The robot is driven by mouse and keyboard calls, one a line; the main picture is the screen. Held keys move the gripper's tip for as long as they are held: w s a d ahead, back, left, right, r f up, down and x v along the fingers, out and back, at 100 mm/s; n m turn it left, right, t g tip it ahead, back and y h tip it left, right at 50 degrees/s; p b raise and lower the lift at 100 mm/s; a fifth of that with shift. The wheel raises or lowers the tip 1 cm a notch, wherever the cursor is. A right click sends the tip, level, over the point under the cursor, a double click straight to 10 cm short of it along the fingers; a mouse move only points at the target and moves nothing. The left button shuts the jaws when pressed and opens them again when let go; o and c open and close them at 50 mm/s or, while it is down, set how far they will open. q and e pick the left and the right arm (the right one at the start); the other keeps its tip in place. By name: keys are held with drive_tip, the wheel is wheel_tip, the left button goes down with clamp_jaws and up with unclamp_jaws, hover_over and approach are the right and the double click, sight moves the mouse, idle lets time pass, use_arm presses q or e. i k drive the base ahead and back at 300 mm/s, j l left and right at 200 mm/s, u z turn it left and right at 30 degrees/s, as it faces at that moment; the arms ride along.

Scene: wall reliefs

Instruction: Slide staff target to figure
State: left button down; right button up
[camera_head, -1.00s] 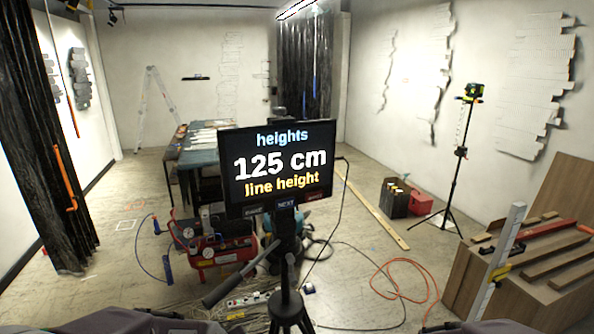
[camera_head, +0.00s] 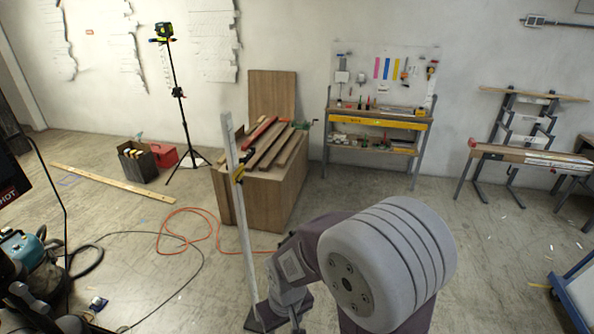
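The levelling staff (camera_head: 242,215) is a tall, pale, narrow bar standing nearly upright in front of the wooden box. Its staff target (camera_head: 238,172), a small yellow and black clamp, sits on the upper half of the bar. One of my arms, with a large pale round joint, fills the lower middle and covers the floor just right of the staff's foot. I make out no fingertips of either gripper. The display that carries the figure shows only as a dark edge (camera_head: 10,190) at the far left, and no number is readable on it.
The wooden box (camera_head: 290,195) with loose boards stands behind the staff. A laser on a tripod (camera_head: 182,110) stands at the back left. An orange hose (camera_head: 185,237) and a dark cable lie on the floor. A workbench (camera_head: 375,122) stands against the wall.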

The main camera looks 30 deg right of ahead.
sight(239, 172)
drive_tip(key=z, duration=0.65)
drive_tip(key=u, duration=1.6)
drive_tip(key=z, duration=1.65)
drive_tip(key=i+l+u, duration=0.2)
drive_tip(key=i, duration=0.3)
drive_tip(key=i+l+u, duration=0.15)
drive_tip(key=i+l, duration=0.35)
